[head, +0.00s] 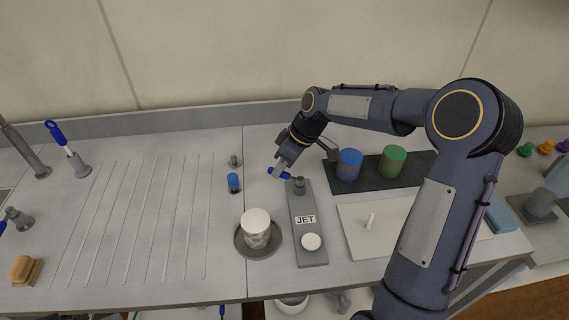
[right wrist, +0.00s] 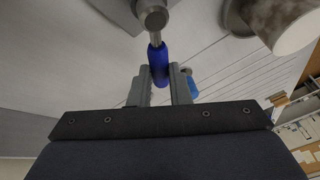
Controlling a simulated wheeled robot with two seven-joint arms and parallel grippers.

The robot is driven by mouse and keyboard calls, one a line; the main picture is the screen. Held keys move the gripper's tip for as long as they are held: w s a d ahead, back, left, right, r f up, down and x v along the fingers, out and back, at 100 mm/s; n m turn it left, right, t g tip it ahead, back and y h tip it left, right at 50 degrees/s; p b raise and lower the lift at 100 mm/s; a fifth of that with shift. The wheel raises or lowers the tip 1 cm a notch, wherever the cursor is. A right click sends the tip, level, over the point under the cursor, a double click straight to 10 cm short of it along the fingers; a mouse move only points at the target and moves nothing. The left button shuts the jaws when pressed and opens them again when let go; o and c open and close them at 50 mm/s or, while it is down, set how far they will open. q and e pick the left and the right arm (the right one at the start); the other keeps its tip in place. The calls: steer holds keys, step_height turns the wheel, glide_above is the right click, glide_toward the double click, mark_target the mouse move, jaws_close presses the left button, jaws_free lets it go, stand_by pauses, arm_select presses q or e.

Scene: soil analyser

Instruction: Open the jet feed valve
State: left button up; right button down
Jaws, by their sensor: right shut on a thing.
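The jet feed valve has a blue lever (head: 278,173) on a grey metal stem (head: 298,185) at the far end of a grey plate with a JET label (head: 305,220). The lever points left and a little away from the plate in the head view. My right gripper (head: 279,165) is shut on the lever. In the right wrist view the blue lever (right wrist: 157,62) lies between the fingers of the gripper (right wrist: 160,88), with its metal end joining the round valve hub (right wrist: 152,14). The fingers hide part of the lever. My left gripper is not in view.
Blue and green jars (head: 349,164) stand on a black mat to the right. The ribbed left counter (head: 130,220) is mostly clear.

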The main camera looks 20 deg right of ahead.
steer(key=shift+s+a+n+g, duration=0.3)
steer(key=shift+n+g, duration=0.1)
steer(key=shift+n, duration=0.6)
steer(key=c, duration=1.3)
jaws_free()
steer(key=shift+c, duration=0.2)
steer(key=v, duration=0.7)
steer(key=shift+d+r, duration=0.25)
steer(key=shift+r, duration=0.1)
steer(key=shift+s, duration=0.1)
